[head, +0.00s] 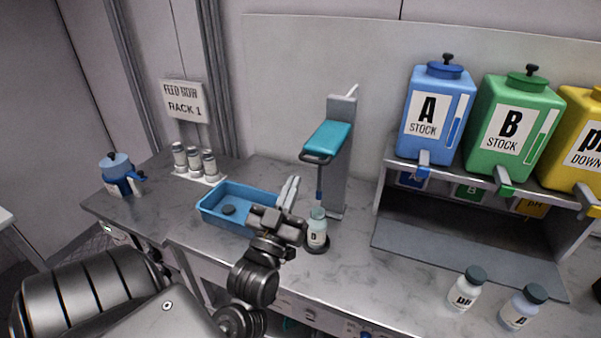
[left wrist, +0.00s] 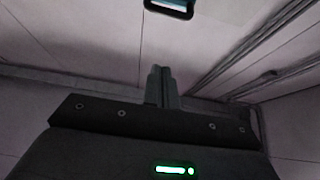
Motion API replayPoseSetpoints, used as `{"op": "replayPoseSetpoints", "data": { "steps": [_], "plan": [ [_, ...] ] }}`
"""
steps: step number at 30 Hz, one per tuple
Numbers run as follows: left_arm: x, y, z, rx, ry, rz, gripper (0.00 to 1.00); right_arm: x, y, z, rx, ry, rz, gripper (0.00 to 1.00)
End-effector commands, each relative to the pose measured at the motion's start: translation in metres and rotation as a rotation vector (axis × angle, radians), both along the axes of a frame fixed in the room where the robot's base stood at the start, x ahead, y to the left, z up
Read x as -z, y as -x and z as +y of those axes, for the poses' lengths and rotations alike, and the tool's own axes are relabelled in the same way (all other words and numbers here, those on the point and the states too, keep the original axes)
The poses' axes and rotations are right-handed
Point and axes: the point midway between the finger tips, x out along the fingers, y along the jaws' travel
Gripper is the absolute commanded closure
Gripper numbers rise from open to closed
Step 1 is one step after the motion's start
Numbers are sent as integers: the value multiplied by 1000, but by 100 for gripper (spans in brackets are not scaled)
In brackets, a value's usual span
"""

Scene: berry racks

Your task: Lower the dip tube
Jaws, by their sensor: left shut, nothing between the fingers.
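The dip tube stand (head: 341,165) is a grey post on the worktop with a teal head (head: 327,140). A dark loop handle (head: 317,158) sticks out from the head's front; a dark loop (left wrist: 168,10) also shows at the top of the left wrist view. A thin blue tube (head: 319,185) hangs below the head, above a small labelled bottle (head: 317,230) standing upright on a dark round base. Whether the tube's tip enters the bottle is unclear. My left gripper (head: 290,190) is shut and empty, fingers pointing up, left of the tube and below the handle. Its closed fingers (left wrist: 161,85) show in the wrist view.
Blue, green and yellow stock tanks stand on a rack (head: 385,205) to the right. Two bottles (head: 464,289) stand at the front right. Several small canisters (head: 194,160) and a blue jug (head: 120,178) are at the left.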

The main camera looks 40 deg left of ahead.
Motion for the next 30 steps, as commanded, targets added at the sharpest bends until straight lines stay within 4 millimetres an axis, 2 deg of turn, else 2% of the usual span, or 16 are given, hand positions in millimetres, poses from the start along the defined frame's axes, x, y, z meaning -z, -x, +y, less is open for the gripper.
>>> {"op": "replayPoseSetpoints", "data": {
  "steps": [5,6,15,16,18,21,30],
  "plan": [
    [-10,-18,7,-1,-2,-6,100,11,0,0,0,0,0,21],
    [-21,-26,9,0,-2,-3,100,-1,0,0,0,0,0,21],
    [-52,-78,27,0,0,0,100,-35,-1,-1,-1,1,-1,21],
    [-51,-81,28,0,-1,2,100,-36,-1,-1,-1,1,-1,21],
    [-32,-82,28,0,2,11,100,-37,0,-2,-1,2,0,21],
    [-20,-83,29,0,1,7,100,-40,-1,-2,-1,2,-1,21],
    [-6,-84,29,0,1,2,100,-42,-1,-2,-1,2,-1,21]
  ]
}}
